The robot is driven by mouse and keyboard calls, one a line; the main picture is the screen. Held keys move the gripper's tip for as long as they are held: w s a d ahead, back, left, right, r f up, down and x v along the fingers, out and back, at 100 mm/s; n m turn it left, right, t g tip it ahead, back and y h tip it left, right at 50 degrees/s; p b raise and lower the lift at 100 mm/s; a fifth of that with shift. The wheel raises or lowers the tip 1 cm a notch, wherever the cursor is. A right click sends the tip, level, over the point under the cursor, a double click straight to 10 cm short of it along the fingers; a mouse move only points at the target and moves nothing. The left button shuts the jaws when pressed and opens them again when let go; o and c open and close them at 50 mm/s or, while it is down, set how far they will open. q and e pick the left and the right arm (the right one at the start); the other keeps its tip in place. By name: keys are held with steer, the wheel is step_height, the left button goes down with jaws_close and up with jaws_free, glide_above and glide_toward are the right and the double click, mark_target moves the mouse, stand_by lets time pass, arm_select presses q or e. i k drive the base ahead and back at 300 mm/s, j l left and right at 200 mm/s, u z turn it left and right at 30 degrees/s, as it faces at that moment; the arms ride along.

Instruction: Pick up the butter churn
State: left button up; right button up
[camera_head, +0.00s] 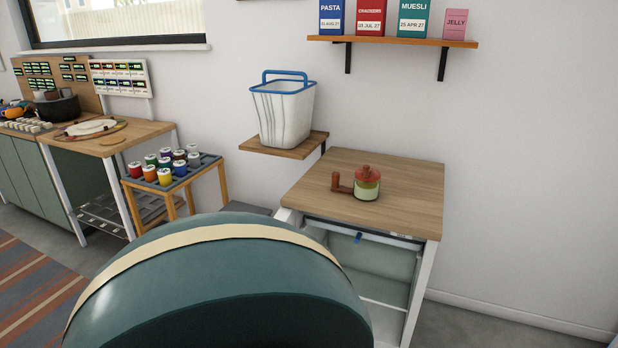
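The butter churn (367,186) appears to be the small jar with a red knobbed lid and a pale green body. It stands upright on the wooden-topped table (405,185) right of centre. A brown crank-like handle (342,184) sticks out at its left side. Nothing touches the churn from above, and bare wood surrounds it. Neither of my grippers is in view.
A large teal rounded shape with a cream band (220,280) hides the lower middle; I cannot tell what it is. A white basket (284,112) stands on a low wall shelf behind. Boxes stand on a higher shelf (400,41). A spool rack (172,170) is left.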

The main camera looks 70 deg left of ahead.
mark_target(364, 188)
steer(key=i+j+u, duration=0.1)
steer(key=u, duration=0.3)
steer(key=i+u, duration=0.25)
steer(key=u, duration=0.15)
steer(key=i+u, duration=0.2)
steer(key=u, duration=0.25)
steer(key=i+u, duration=0.2)
steer(key=u, duration=0.2)
steer(key=i+j+u, duration=0.1)
steer(key=i+u, duration=0.25)
steer(key=i, duration=0.2)
steer(key=i+u, duration=0.35)
steer(key=i, duration=0.25)
